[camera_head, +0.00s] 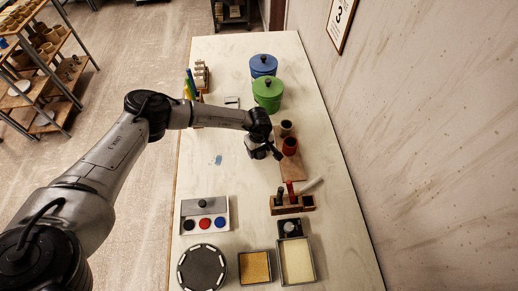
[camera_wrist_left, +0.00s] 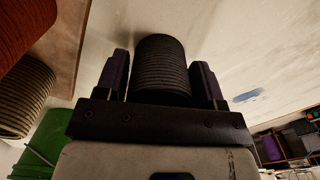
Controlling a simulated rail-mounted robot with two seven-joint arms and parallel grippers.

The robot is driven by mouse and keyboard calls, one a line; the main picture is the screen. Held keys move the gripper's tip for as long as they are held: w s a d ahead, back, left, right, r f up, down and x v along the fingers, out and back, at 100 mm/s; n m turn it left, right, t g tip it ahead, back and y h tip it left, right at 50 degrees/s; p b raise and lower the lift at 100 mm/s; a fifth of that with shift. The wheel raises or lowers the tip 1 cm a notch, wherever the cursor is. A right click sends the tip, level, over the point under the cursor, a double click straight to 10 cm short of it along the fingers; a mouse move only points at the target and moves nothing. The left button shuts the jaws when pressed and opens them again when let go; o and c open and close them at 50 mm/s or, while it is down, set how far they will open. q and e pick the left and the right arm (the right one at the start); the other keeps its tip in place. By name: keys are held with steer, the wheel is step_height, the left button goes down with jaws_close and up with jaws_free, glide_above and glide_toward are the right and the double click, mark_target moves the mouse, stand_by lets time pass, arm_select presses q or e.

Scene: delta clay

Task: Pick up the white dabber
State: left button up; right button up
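A pale stick-like thing (camera_head: 311,186), which looks like the white dabber, sits tilted at the back right of a wooden holder (camera_head: 305,203). The holder also has a red-handled tool (camera_head: 290,188) and a dark one beside it. My left gripper (camera_head: 274,153) is farther back and to the left of the pale stick, apart from it. In the left wrist view, my left gripper (camera_wrist_left: 163,75) has a dark ribbed cylinder (camera_wrist_left: 162,65) closely between its two fingers and seems shut on it. The white dabber is not visible in the wrist view. My right gripper is not in view.
A wooden board (camera_head: 293,168) carries a red cylinder (camera_head: 290,147) and a dark one (camera_head: 286,128), close beside my left gripper. Green (camera_head: 268,95) and blue (camera_head: 263,66) canisters stand behind. Trays and a round dark plate (camera_head: 203,268) fill the front.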

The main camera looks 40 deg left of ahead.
arm_select(q)
steer(key=shift+o, duration=1.1)
steer(key=shift+r, duration=0.45)
arm_select(e)
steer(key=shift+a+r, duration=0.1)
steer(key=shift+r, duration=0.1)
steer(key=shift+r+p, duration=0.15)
steer(key=shift+p, duration=0.2)
arm_select(q)
step_height(320, 180, up, 12)
steer(key=shift+f, duration=0.25)
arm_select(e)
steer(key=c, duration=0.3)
